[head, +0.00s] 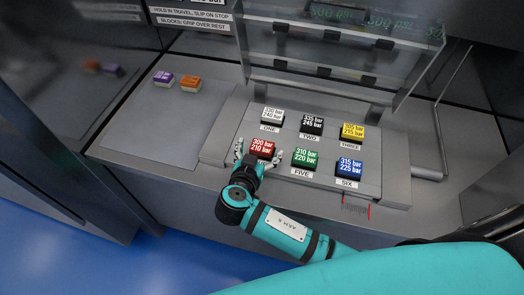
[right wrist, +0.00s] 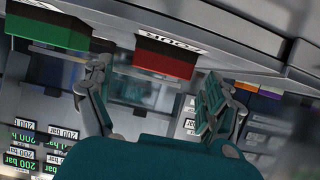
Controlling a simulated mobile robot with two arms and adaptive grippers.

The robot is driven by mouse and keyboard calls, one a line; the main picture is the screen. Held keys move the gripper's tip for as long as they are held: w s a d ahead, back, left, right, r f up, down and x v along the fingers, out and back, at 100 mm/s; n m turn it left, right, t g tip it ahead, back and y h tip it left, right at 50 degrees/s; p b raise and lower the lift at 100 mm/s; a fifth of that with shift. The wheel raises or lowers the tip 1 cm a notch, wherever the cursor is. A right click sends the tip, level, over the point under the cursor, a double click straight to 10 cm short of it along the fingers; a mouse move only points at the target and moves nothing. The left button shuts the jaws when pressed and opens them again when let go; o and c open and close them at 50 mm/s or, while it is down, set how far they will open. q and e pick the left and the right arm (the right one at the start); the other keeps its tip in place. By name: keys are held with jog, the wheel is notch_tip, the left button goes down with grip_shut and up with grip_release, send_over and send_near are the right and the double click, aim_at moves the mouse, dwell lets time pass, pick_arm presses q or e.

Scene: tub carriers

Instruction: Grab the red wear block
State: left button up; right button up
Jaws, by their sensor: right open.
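The red wear block (head: 262,147), marked 300 bar and 210 bar, sits in the front left place of a raised grey panel (head: 222,148). My right gripper (head: 257,160) is at its front edge, open, with one finger to either side of it. In the right wrist view the red block (right wrist: 164,58) lies ahead between the two spread fingers (right wrist: 158,78), with gaps to both, next to a label reading FOUR. I cannot tell whether the fingertips reach past its front face. My left gripper is not in view.
The green block (head: 305,158) is close right of the red one; the blue block (head: 349,168) is beyond it. White (head: 272,115), black (head: 312,125) and yellow (head: 352,132) blocks form the back row. Purple (head: 163,79) and orange (head: 191,84) blocks lie far left. A clear rack (head: 330,60) stands behind.

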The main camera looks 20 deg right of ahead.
jog(key=shift+w+d+f, duration=0.35)
jog(key=shift+w, duration=0.2)
jog(key=shift+s+r, duration=0.1)
jog(key=shift+c, duration=0.8)
jog(key=c, duration=1.1)
jog(key=shift+c, duration=0.3)
jog(key=shift+r, duration=0.1)
